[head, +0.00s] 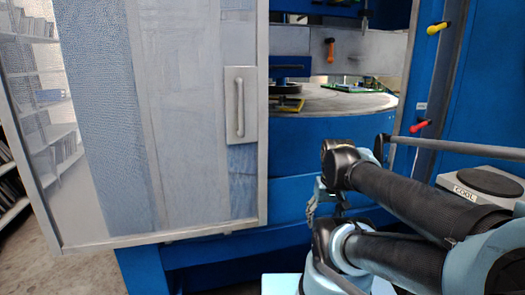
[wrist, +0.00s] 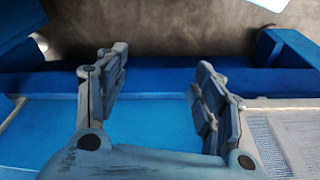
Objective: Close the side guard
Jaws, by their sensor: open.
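The side guard (head: 185,120) is a framed, see-through mesh panel at the left of the head view. It stands beside the machine's opening, which is uncovered to its right. A vertical bar handle (head: 239,107) on a pale plate sits near the guard's right edge. My gripper (wrist: 158,85) is open and empty in the wrist view, its two fingers spread above a blue surface. In the head view it is low and right of the guard, apart from the handle and partly hidden by my arm. A meshed panel, seemingly the guard, shows at the wrist view's lower right (wrist: 290,140).
Inside the opening is a round table (head: 345,100) with a green board and a dark disc. Yellow and red knobs (head: 419,126) stick out from the blue post at right. A grey rail (head: 460,148) and a box marked COOL (head: 480,186) stand near my arm. Shelves stand far left.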

